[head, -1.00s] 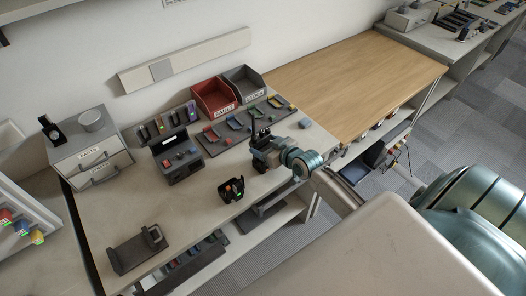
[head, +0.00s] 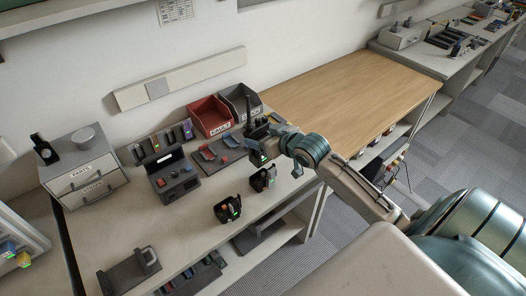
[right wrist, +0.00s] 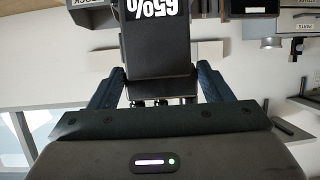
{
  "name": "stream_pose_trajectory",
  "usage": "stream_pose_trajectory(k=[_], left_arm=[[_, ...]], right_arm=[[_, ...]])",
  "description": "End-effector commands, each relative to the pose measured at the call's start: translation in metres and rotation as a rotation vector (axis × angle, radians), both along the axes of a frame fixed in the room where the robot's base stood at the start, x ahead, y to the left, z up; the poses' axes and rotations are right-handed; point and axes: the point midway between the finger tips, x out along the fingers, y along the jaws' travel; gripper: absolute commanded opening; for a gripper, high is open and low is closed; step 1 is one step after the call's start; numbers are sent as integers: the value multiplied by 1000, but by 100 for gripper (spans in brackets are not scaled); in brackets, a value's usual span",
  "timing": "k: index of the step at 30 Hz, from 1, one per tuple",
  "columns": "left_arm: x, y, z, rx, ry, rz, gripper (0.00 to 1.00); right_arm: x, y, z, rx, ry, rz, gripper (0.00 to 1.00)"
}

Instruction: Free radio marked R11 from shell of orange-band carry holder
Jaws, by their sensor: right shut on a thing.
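My right gripper (head: 266,143) is shut on a black handheld radio (head: 256,152) with an upright antenna, raised above the bench toward its right end. In the right wrist view the radio (right wrist: 155,50) sits between the two fingers, with an upside-down 65% on its face. No R11 mark is readable. A dark carry holder (head: 263,178) stands on the bench below the radio, apart from it. Another dark holder (head: 226,209) with small orange and green spots stands to its left. I cannot tell which has the orange band. My left gripper is out of view.
A red FAULT bin (head: 211,117) and a grey bin (head: 240,100) stand at the back. A dark charger-like unit (head: 174,179) and a drawer box (head: 86,171) are left. A dark block stand (head: 130,274) is at front left.

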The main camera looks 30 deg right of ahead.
Motion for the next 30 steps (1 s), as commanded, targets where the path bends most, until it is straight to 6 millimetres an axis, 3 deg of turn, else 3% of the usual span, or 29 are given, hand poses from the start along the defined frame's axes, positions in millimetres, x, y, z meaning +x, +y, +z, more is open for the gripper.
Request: stream_pose_trajectory(k=[3,9,30], left_arm=[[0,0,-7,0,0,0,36],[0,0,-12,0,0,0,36],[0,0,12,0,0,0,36]], right_arm=[[1,0,23,-2,-6,2,37],[0,0,50,-1,-4,1,37],[0,0,83,1,-1,1,37]])
